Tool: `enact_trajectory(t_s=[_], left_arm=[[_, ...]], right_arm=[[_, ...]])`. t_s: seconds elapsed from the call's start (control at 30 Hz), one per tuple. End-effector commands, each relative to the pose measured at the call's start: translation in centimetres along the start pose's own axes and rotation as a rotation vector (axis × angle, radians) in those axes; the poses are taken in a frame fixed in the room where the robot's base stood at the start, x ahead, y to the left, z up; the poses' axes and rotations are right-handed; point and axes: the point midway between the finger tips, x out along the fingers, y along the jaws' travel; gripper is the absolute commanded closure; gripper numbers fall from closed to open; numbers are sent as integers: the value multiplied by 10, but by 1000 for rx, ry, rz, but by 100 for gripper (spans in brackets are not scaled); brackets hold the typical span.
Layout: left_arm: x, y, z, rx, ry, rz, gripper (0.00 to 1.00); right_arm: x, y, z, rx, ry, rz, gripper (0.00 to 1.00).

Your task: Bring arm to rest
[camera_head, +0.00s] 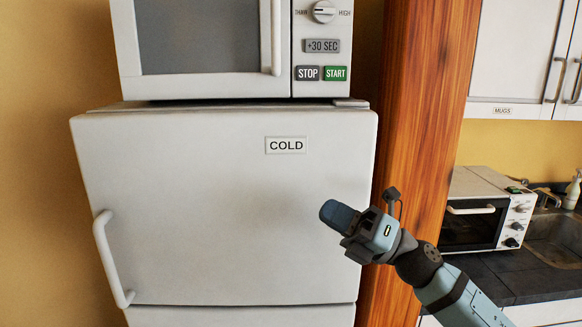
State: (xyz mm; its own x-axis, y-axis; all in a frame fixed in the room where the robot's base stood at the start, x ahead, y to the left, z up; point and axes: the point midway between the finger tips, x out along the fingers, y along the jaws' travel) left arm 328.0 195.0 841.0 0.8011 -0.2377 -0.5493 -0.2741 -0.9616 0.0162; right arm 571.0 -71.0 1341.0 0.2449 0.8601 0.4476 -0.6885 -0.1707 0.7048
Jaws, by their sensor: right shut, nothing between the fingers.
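My right gripper (340,216) comes in from the lower right on its grey-blue arm. Its dark fingers are shut with nothing between them. It is in front of the right part of the white fridge door (200,210), which bears a COLD label. I cannot tell how far the fingers are from the door. The fridge door looks shut, with its handle (108,258) at the left. My left gripper is not in view.
A microwave (205,85) with its door shut stands on the fridge. A wooden post (425,100) rises just right of the fridge. Behind it are a toaster oven (475,222), a dark counter (520,283), a sink (558,232) and a wall cupboard labelled MUGS (510,55).

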Motion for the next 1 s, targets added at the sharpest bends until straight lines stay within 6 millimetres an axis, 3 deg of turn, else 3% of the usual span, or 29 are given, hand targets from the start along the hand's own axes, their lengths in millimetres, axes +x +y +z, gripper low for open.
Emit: enact_trajectory(t_s=[0.27, 0.37, 0.53, 0.67, 0.8, 0.9, 1.0], left_arm=[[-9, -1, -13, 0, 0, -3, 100], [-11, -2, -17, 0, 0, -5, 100], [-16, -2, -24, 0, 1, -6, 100], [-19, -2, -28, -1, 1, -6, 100], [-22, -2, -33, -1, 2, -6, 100], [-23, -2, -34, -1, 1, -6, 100], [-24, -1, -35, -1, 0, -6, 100]], right_arm=[[-87, -78, -50, 633, -452, -96, 100], [-127, -106, -79, 848, -624, -145, 100], [-204, -141, -147, 1197, -932, -239, 100], [-266, -154, -214, 1446, -1179, -317, 100], [-323, -150, -286, 1663, -1425, -395, 100], [-351, -143, -324, 1764, -1553, -432, 100], [-366, -136, -348, 1823, -1631, -453, 100]])
